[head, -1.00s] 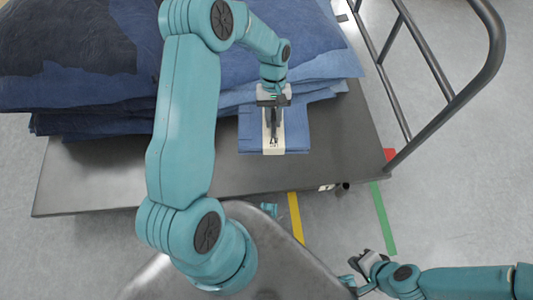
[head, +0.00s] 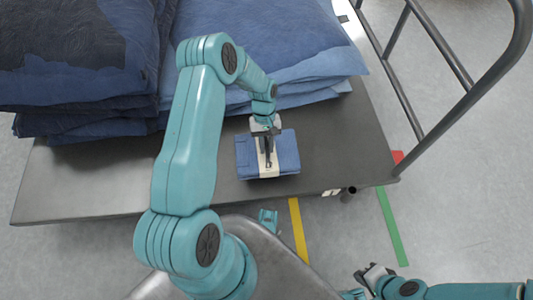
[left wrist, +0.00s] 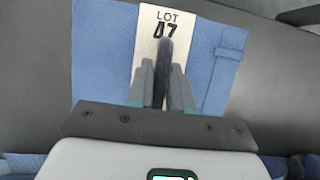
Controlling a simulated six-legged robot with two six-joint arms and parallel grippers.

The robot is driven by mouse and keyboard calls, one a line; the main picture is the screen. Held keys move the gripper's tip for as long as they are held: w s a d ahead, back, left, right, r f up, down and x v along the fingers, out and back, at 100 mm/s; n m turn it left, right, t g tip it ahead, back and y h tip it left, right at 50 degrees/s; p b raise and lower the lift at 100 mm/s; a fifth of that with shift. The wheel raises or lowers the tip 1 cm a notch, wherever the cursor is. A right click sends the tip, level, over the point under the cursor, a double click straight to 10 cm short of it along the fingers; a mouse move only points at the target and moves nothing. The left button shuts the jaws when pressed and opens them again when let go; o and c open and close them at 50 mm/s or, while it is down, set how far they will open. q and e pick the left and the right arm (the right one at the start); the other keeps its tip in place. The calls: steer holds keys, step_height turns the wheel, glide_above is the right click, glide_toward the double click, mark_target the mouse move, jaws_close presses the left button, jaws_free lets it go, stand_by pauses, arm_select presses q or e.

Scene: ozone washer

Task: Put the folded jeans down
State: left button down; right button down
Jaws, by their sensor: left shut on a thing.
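The folded jeans (head: 286,152) are a small blue bundle with a pale paper band (left wrist: 150,45) that reads "LOT 47" in the left wrist view. My left gripper (head: 267,162) is shut on the jeans at the band. The jeans lie level over the front part of the dark platform (head: 215,180), near its front edge. I cannot tell whether their underside touches it. In the left wrist view the closed fingers (left wrist: 168,88) cover the middle of the band. My right gripper (head: 368,274) is at the bottom right, away from the jeans; its jaws are too small to read.
Tall stacks of blue denim (head: 265,45) fill the back of the platform, behind the jeans. A grey metal rail (head: 440,50) rises at the platform's right side. Yellow (head: 298,230) and green (head: 392,225) strips mark the floor. The platform's front left is bare.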

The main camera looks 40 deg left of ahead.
arm_select(q)
step_height(320, 180, down, 5)
steer(key=shift+r+b, duration=0.15)
steer(key=shift+b, duration=0.7)
steer(key=shift+r, duration=0.15)
steer(key=c, duration=1)
jaws_free()
